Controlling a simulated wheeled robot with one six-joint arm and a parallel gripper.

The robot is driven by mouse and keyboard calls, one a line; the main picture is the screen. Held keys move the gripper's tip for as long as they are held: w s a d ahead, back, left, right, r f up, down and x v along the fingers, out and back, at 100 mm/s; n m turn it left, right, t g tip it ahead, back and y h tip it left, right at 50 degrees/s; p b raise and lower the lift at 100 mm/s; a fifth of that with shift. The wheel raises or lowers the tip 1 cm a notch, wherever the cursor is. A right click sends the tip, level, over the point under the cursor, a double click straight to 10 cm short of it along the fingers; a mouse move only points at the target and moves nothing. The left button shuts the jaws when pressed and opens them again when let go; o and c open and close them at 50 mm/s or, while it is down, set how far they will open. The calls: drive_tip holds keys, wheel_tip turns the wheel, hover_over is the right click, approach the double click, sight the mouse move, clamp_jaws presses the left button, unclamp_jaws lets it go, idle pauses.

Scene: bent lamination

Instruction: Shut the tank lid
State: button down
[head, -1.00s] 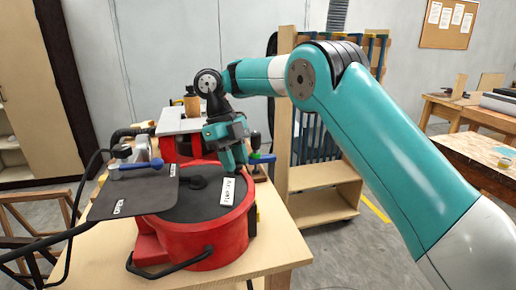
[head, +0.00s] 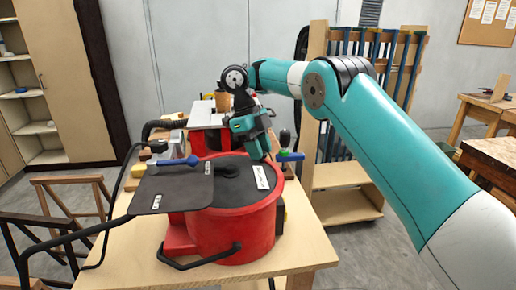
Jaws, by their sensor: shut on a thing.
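The tank (head: 245,230) is a round red drum with a black carrying handle, on a wooden table. The lid looks flat and low in the rim; a small gap cannot be made out. My gripper (head: 267,158) reaches down at the lid's back right edge and is shut there, apparently on the lid. Its fingertips are small and partly hidden, so the exact grip is unclear.
A black sheet (head: 172,190) with a blue-handled clamp (head: 178,161) overhangs the tank's left side. A blue lever (head: 290,156) with a dark knob stands close right of my gripper. A second red machine (head: 212,138) is behind. A wooden rack (head: 340,190) stands at right.

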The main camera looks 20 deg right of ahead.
drive_tip(key=shift+w+r, duration=0.1)
drive_tip(key=shift+r, duration=0.1)
drive_tip(key=c, duration=0.9)
unclamp_jaws()
drive_tip(key=shift+w+a+f, duration=0.1)
drive_tip(key=shift+w, duration=0.05)
drive_tip(key=shift+c, duration=0.2)
drive_tip(key=shift+o, duration=0.7)
